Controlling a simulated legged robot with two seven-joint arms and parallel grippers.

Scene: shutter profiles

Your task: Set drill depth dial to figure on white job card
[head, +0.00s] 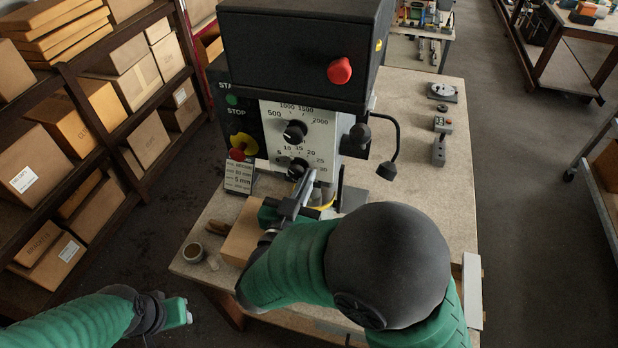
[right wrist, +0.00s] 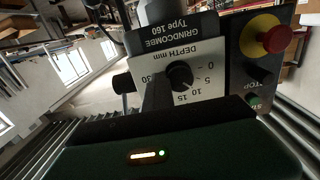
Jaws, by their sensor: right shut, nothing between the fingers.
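The drill (head: 300,55) stands on the bench with a white front panel. The depth dial is a black knob (head: 298,168) low on that panel, with figures around it. In the right wrist view the depth dial (right wrist: 180,75) shows upside down under "DEPTH mm"; I cannot read its pointer for sure. The white job card (head: 240,175) stands left of the panel, with lines that seem to read 10 mm and 5 mm. My right gripper (head: 303,190) is shut and empty, just below the depth dial; contact is unclear. My left gripper (head: 188,312) is low at left, its jaws unclear.
Above the depth dial is a speed knob (head: 295,131). A red and yellow stop button (head: 242,147) is at left. A black bent lamp arm (head: 392,150) sticks out at right.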

